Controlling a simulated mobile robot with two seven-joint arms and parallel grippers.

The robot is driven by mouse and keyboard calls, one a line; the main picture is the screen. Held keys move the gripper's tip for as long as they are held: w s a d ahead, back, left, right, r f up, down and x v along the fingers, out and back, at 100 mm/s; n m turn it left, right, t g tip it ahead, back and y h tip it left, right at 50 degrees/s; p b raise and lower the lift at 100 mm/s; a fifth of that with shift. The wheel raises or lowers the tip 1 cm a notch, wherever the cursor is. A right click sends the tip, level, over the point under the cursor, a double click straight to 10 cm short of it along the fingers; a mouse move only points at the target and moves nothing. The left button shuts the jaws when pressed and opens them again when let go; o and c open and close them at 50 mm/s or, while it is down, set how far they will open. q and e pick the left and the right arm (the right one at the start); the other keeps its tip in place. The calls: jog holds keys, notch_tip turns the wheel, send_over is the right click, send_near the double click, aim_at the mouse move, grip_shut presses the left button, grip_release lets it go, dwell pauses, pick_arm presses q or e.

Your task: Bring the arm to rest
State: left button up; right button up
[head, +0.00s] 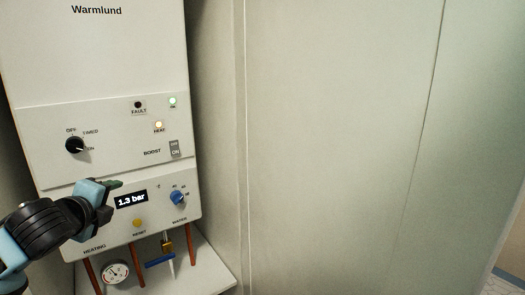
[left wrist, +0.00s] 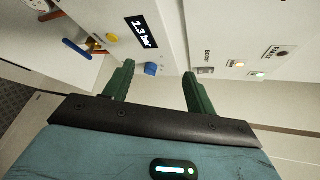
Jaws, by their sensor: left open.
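My left gripper (head: 116,184) comes in from the left and is in front of the lower panel of the white Warmlund boiler (head: 95,50), left of the 1.3 bar display (head: 131,199). In the left wrist view its two green fingers (left wrist: 158,75) stand wide apart with nothing between them. I cannot tell whether it touches the panel. The arm and gripper hide the panel's lower left, above the HEATING label. My right gripper is not in view.
The panel has a black mode dial (head: 75,145), BOOST switch (head: 175,149), yellow RESET button (head: 138,223) and blue WATER knob (head: 177,198). Below are a gauge (head: 116,272), copper pipes and a blue valve handle (head: 160,261).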

pick_arm(q)
jog(key=s+d+f+n+g+h, duration=0.1)
jog(key=s+d+f+n, duration=0.25)
jog(key=f, duration=0.65)
jog(key=s+d+f+n+h, duration=0.2)
jog(key=d+f, duration=0.3)
jog(key=f, duration=0.4)
jog(key=s+d+f+n+g+h, duration=0.1)
jog(key=s+d+f+n, duration=0.25)
jog(key=f, duration=0.65)
jog(key=s+d+f+n+g, duration=0.1)
jog(key=s+d+f+n, duration=0.2)
jog(key=s+f, duration=0.5)
jog(key=s+d+f+n+g, duration=0.1)
jog(key=s+d+f+n, duration=0.2)
jog(key=s, duration=1.1)
notch_tip(320, 180, down, 6)
jog(key=n, duration=0.3)
jog(key=shift+s, duration=0.4)
jog(key=shift+f, duration=0.1)
jog(key=shift+c, duration=0.2)
